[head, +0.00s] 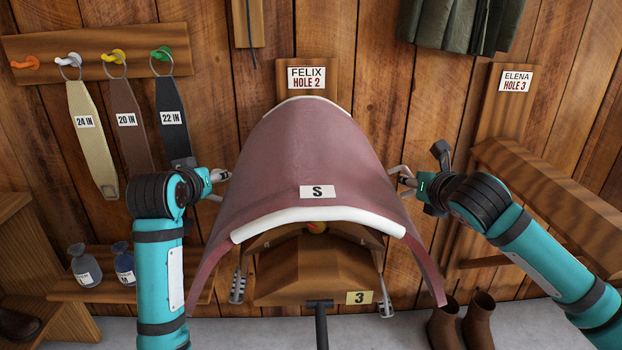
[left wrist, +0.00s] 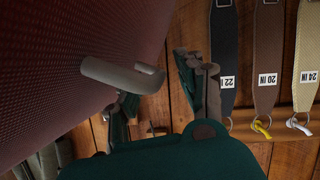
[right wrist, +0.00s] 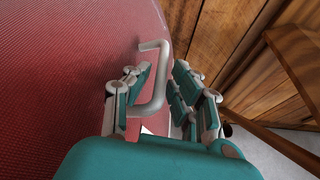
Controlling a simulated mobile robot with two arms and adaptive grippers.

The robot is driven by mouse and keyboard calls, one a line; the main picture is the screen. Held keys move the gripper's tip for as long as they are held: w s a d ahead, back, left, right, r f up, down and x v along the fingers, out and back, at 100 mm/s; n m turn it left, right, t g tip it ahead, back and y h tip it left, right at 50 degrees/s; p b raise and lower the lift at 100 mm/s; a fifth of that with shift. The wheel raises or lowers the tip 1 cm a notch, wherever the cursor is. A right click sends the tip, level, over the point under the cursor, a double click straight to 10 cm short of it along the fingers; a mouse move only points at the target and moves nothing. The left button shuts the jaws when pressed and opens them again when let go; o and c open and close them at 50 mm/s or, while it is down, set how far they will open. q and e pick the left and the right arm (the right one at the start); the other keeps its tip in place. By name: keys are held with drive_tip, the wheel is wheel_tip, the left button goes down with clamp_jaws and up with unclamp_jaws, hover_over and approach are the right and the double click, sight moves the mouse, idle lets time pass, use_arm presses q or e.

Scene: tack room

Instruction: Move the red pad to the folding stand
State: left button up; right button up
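The red pad (head: 310,160), with white edging and an "S" label, lies draped over a wooden rack (head: 310,275). A grey metal handle sticks out on each side of the pad. My left gripper (head: 213,178) is at the left side; in the left wrist view its fingers are apart and the left handle (left wrist: 120,75) reaches between them. My right gripper (head: 408,182) is at the right side; in the right wrist view its fingers are apart, with the right handle (right wrist: 160,75) between them, nearer one finger. I cannot make out a folding stand.
A "FELIX HOLE 2" sign (head: 306,77) is behind the pad, an "ELENA HOLE 3" sign (head: 516,80) at right above a wooden rail (head: 545,190). Girths (head: 128,120) hang at left. Bottles (head: 86,265) stand on a low shelf. Brown boots (head: 478,320) stand on the floor.

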use_arm(q)
drive_tip(key=shift+w+f, duration=0.2)
drive_tip(key=shift+w, duration=0.3)
use_arm(e)
drive_tip(key=shift+w+f, duration=0.15)
drive_tip(key=shift+w, duration=0.35)
use_arm(q)
drive_tip(key=c, duration=0.6)
use_arm(e)
clamp_jaws()
use_arm(q)
clamp_jaws()
